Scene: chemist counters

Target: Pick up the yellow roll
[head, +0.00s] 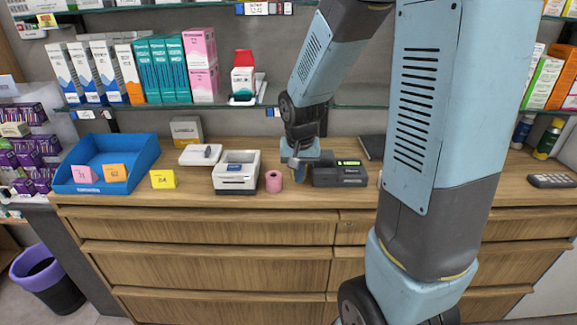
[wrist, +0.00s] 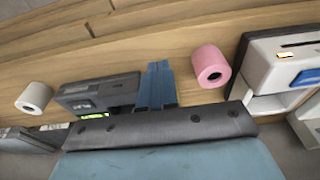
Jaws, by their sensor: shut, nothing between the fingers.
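No yellow roll shows in either view. A pink roll (head: 274,181) stands on the wooden counter, between the white printer and the dark card terminal. In the wrist view the pink roll (wrist: 210,65) is just right of my gripper, apart from it. A white roll (wrist: 32,97) shows at the left of the wrist view, beyond the terminal. My gripper (head: 299,174) is low over the counter between the pink roll and the terminal. In the wrist view its blue fingers (wrist: 157,75) are together and empty.
The dark terminal (head: 339,172) is close right of my gripper. The white printer (head: 237,172) is left of the pink roll. A yellow card (head: 163,179) and a blue tray (head: 140,152) are farther left. A glass shelf (head: 270,101) with boxes hangs above.

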